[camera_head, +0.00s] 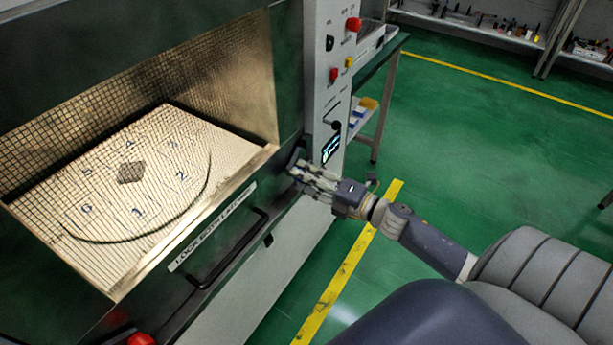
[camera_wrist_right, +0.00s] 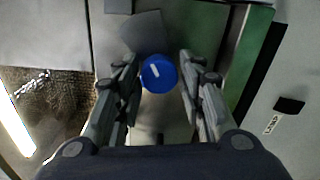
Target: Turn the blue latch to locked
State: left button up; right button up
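The blue latch (camera_wrist_right: 158,73) is a round blue knob with a short white mark, seen in the right wrist view between the fingers. My right gripper (camera_wrist_right: 160,92) is open, with one finger on each side of the knob; I cannot tell whether either finger touches it. In the head view my right gripper (camera_head: 298,172) is at the right edge of the microwave generator's front (camera_head: 290,165), and it hides the knob there. My left gripper is in neither view.
The chamber (camera_head: 150,180) has a numbered floor and a small dark block (camera_head: 131,172). A black handle (camera_head: 228,250) is below it. The control panel (camera_head: 338,80) has red buttons. A bench (camera_head: 380,90) stands behind.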

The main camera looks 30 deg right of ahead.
jog(key=shift+o, duration=0.2)
jog(key=shift+d, duration=0.1)
jog(key=v, duration=1.2)
dwell(0.4)
